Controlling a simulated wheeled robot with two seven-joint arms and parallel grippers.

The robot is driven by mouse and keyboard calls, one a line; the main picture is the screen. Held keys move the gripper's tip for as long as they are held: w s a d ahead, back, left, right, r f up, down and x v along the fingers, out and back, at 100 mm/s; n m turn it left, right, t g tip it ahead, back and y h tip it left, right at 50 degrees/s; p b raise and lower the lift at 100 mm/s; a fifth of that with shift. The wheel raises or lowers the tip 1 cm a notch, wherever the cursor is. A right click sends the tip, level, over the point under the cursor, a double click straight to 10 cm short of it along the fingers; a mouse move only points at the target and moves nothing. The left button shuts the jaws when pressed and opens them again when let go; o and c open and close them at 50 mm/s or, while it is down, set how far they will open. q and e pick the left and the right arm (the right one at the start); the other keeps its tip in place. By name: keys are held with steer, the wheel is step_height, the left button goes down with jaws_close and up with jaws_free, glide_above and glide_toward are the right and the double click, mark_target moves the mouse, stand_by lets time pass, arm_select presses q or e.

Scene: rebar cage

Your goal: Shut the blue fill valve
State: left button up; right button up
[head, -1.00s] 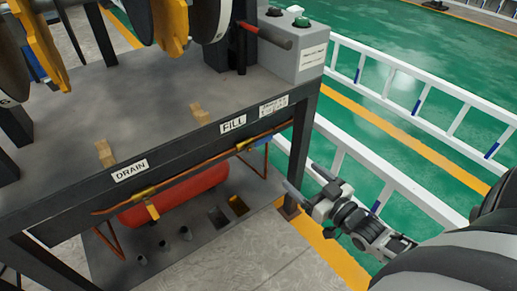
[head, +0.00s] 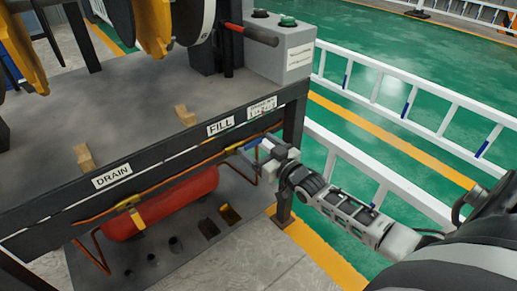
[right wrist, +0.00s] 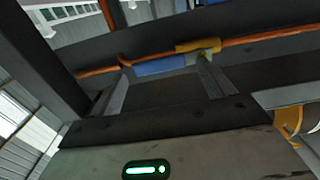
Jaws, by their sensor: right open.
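The fill valve's blue handle (right wrist: 160,66) lies along the copper pipe in the right wrist view, beside its yellow body (right wrist: 197,46). In the head view the handle (head: 247,144) is partly hidden by my right gripper (head: 258,152). It sits below the FILL label (head: 221,126) on the frame's front rail. My right gripper is open at the valve, and it also shows in the right wrist view (right wrist: 164,66). The handle appears between its fingertips; I cannot tell whether they touch it. My left gripper is not in view.
The drain valve (head: 136,214) hangs on the copper pipe at the left, under the DRAIN label (head: 112,176). A red tank (head: 165,205) lies below the rail. A dark frame leg (head: 290,150) and white railings (head: 375,175) stand near my right arm.

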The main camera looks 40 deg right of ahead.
steer(key=shift+w, duration=0.25)
steer(key=c, duration=1.4)
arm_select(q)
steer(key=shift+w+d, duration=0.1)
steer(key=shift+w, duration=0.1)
